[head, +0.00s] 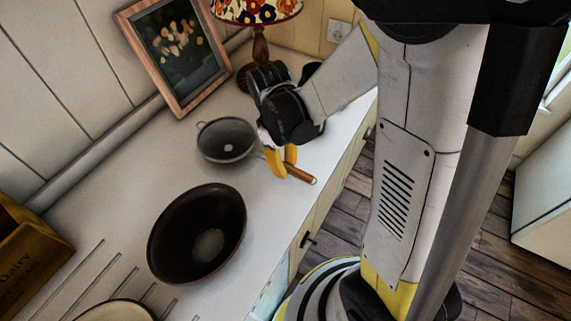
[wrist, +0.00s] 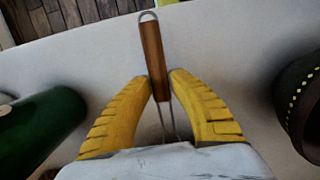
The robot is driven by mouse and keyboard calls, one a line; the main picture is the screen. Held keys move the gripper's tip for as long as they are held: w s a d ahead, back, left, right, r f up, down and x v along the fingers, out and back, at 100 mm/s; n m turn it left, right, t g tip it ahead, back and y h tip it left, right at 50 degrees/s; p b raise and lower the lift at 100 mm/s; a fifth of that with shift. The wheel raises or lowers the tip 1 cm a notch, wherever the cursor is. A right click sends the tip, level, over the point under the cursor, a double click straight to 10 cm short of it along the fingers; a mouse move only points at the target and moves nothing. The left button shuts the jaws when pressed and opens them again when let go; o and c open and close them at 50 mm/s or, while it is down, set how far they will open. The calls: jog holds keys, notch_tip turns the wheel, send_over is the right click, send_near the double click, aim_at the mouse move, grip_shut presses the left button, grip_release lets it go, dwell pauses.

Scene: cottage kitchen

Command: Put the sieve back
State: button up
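The sieve has a round dark mesh bowl (head: 226,139) and a brown wooden handle (head: 301,175) with a metal loop at its end. It lies on the pale counter, handle towards the front edge. My gripper (head: 281,161) points down at the handle, its yellow fingers on either side of it. The mesh bowl is hidden there behind my gripper. I cannot tell whether the sieve is lifted at all.
A dark brown bowl (head: 190,248) stands nearer on the counter. A lamp (head: 261,48) and a framed flower picture (head: 173,45) stand at the back. A wooden crate (head: 22,262) is at the left. A green rounded object (wrist: 36,128) is left in the wrist view.

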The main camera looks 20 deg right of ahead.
jog(key=shift+o, duration=0.5)
jog(key=shift+r, duration=0.1)
jog(key=shift+r+p, duration=0.2)
jog(key=shift+p, duration=0.1)
jog(key=s+r+m+t+p, duration=0.2)
jog(key=r+m+t, duration=0.1)
jog(key=r, duration=0.7)
jog(key=s+a+r+m+t+p, duration=0.1)
jog(key=s+r+m+t, duration=0.2)
jog(key=r, duration=0.7)
jog(key=shift+a+r+m+t+y+p, duration=0.25)
jog(key=shift+m+t+y+p, duration=0.15)
jog(key=shift+t, duration=0.9)
jog(key=shift+f, duration=0.15)
